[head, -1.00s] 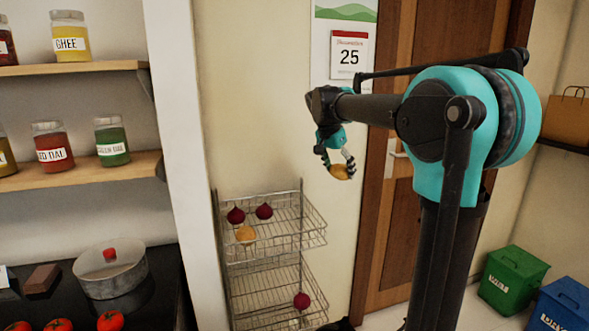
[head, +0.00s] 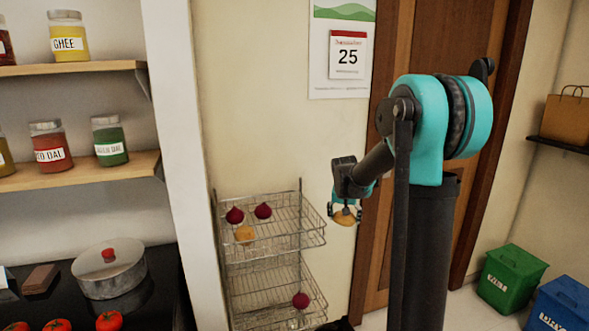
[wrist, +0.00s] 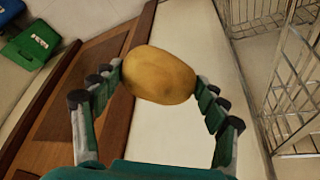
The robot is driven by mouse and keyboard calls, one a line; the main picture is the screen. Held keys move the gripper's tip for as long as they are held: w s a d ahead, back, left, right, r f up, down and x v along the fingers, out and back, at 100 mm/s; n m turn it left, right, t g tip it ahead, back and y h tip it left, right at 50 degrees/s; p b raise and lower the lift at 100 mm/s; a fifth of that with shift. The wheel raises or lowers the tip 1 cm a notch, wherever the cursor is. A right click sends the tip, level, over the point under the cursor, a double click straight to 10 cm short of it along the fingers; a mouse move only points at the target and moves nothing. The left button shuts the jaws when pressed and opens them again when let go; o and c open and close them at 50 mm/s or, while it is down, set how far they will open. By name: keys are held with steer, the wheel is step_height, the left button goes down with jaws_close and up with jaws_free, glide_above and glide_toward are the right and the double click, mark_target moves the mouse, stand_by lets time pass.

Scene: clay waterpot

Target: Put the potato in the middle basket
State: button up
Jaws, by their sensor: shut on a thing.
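My gripper (head: 345,211) is shut on a brown potato (head: 344,217), held in the air to the right of the wire basket rack. The potato (wrist: 160,75) sits between both fingers in the wrist view. The rack's upper basket (head: 290,243) holds two dark red onions (head: 234,216) and a yellow-brown potato-like item (head: 245,234). A lower basket (head: 255,295) holds one red onion (head: 301,300). The rack's wire side (wrist: 290,90) shows at the right of the wrist view. Anything lower on the rack is cut off or hard to make out.
A wooden door (head: 400,130) stands behind my arm. A black counter with a lidded pot (head: 110,272) and tomatoes (head: 108,321) is at left, beyond a white wall edge (head: 175,120). Green (head: 512,280) and blue (head: 565,305) bins stand at right.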

steer(key=shift+d+f, duration=0.1)
steer(key=shift+f, duration=0.3)
